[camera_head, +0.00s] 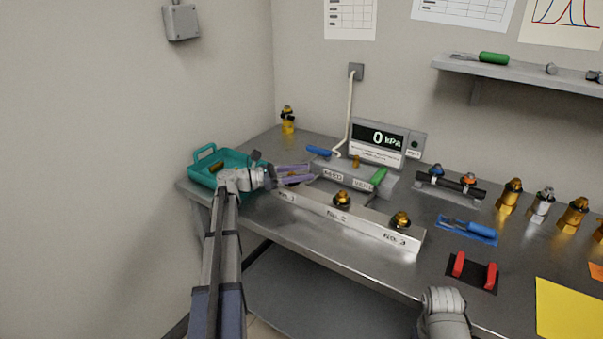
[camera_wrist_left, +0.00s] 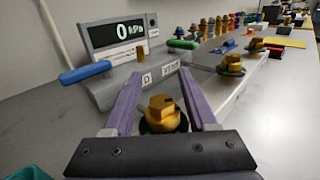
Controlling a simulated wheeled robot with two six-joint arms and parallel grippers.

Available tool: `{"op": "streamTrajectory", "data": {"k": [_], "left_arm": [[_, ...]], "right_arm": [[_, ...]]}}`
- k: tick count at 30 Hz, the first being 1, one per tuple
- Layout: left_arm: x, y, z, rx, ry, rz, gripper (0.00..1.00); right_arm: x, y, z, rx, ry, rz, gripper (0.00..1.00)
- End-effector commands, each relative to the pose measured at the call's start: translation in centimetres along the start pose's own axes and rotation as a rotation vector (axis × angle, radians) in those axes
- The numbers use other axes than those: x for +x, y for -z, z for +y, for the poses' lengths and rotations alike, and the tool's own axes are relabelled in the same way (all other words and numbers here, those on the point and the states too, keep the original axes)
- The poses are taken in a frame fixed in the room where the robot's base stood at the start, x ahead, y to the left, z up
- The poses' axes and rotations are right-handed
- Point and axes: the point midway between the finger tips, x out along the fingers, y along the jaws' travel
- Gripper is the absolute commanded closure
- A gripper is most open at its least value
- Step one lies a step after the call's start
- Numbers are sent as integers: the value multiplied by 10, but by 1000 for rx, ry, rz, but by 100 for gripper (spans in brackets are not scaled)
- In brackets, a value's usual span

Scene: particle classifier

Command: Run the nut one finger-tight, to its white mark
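The long metal manifold bar (camera_head: 372,222) has stations labelled No. 1, No. 2 and No. 3. In the left wrist view, nut one (camera_wrist_left: 160,112) is a brass hex nut on a dark round base, between my left gripper's (camera_wrist_left: 158,80) two purple fingers. A gap shows on both sides of the nut. In the head view my left gripper (camera_head: 312,172) reaches over the No. 1 end, open, and mostly hides that nut. I cannot make out a white mark on it. My right gripper is out of view; only part of my right arm shows.
Nut two (camera_head: 342,198) and nut three (camera_head: 401,219) sit along the bar. A teal tray (camera_head: 203,177) lies left. Brass fittings (camera_head: 510,195) stand right.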

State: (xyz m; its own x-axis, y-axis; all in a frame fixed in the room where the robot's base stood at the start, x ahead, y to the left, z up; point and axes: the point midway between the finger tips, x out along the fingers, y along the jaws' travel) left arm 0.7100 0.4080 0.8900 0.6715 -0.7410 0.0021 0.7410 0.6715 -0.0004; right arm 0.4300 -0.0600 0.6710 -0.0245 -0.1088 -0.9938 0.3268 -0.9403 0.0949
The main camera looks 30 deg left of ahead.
Motion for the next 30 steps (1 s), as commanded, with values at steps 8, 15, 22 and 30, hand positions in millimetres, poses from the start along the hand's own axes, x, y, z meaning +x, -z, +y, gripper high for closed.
{"op": "streamTrajectory", "data": {"k": [8, 15, 22, 30], "left_arm": [[0, -7, -1, 0, 1, 1, 43], [0, -32, 0, 0, 1, 1, 43], [0, -68, 0, 0, 0, 1, 43], [0, -98, 0, 0, 0, 0, 43]], "right_arm": [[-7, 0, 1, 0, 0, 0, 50], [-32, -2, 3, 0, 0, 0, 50], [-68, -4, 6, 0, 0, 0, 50], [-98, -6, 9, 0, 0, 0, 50]]}}
